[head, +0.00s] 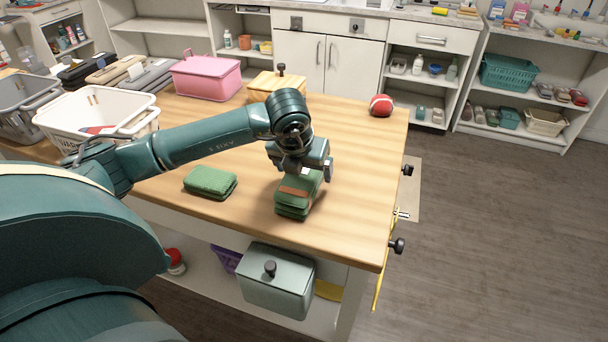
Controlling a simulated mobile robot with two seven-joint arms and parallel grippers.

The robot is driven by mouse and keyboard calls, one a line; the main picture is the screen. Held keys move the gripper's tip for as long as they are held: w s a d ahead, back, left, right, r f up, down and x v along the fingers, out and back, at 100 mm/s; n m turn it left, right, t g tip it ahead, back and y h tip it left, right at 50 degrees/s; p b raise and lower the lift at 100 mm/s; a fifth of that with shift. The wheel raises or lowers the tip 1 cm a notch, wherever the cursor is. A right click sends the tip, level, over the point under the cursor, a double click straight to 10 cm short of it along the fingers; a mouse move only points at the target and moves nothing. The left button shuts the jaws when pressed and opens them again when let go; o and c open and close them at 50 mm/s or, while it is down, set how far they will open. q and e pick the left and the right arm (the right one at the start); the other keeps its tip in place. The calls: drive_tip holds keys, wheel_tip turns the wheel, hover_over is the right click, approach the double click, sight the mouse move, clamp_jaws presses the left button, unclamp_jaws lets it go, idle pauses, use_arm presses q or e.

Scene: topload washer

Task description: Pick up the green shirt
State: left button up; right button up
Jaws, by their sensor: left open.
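A folded green cloth with an orange-brown band (294,192), which looks like the green shirt, lies stacked in layers on the wooden table (355,190). My left gripper (303,172) is open, pointing down right over the back part of this cloth and hiding some of it. I cannot tell whether the fingers touch it. A second flat green folded piece (210,181) lies apart, to the left on the table. My right gripper is not in view.
A white basket (84,103), a pink box (206,78), a wooden box (262,83) and a red ball (381,105) stand on the table. Its right side is clear. Black knobs (397,245) stick out at the right edge. A lidded grey-green box (276,292) sits below.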

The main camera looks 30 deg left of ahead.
use_arm(q)
drive_tip(key=shift+x, duration=1.3)
drive_tip(key=shift+c, duration=0.6)
drive_tip(key=c, duration=1)
